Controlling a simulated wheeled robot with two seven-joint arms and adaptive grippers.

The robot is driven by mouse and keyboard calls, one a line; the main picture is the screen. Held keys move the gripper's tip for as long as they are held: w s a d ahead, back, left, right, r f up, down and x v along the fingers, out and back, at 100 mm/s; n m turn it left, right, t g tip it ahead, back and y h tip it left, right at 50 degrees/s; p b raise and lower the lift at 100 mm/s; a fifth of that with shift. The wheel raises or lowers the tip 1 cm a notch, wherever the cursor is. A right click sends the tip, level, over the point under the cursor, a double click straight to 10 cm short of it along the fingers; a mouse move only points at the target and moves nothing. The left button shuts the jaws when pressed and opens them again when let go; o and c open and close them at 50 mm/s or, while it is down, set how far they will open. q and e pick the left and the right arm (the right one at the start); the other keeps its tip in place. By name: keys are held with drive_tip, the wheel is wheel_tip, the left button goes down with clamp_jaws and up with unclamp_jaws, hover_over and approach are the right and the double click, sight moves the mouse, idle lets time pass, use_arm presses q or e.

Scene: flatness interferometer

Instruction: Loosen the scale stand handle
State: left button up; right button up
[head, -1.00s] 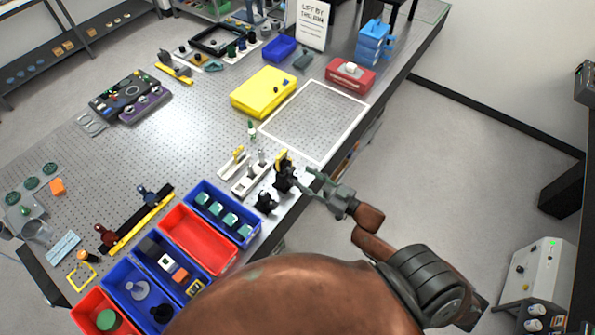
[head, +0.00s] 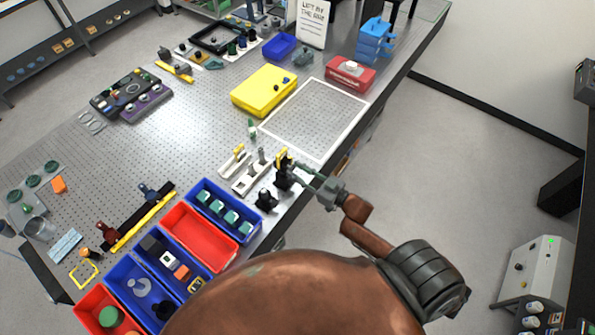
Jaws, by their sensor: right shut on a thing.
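A small black stand with a yellow upper part (head: 283,168) stands upright at the table's near right edge; it looks like the scale stand. Its handle is too small to make out clearly. My right gripper (head: 301,178) reaches in from the right, with its fingertips at the stand's right side. The fingers are shut on a dark part there, apparently the handle, and they hide most of it. My left gripper is not in view.
White fixtures (head: 250,177) stand just left of the stand, and a small black piece (head: 266,200) stands in front. A blue bin (head: 244,236) and a red bin (head: 200,237) lie to the lower left. A white-framed area (head: 315,119) behind is clear.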

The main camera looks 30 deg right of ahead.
drive_tip(key=c, duration=0.4)
drive_tip(key=shift+c, duration=0.2)
drive_tip(key=shift+n, duration=0.4)
drive_tip(key=n, duration=0.3)
drive_tip(key=shift+a+f+n, duration=0.1)
drive_tip(key=shift+n, duration=0.2)
drive_tip(key=n+b, duration=0.1)
drive_tip(key=n, duration=0.3)
drive_tip(key=shift+s+b, duration=0.1)
drive_tip(key=shift+b, duration=0.2)
drive_tip(key=shift+a+f+n+b, duration=0.1)
drive_tip(key=shift+n+b, duration=0.85)
drive_tip(key=shift+n, duration=1.3)
drive_tip(key=shift+f+n+b, duration=0.1)
drive_tip(key=shift+n+b, duration=0.85)
drive_tip(key=shift+n, duration=1.3)
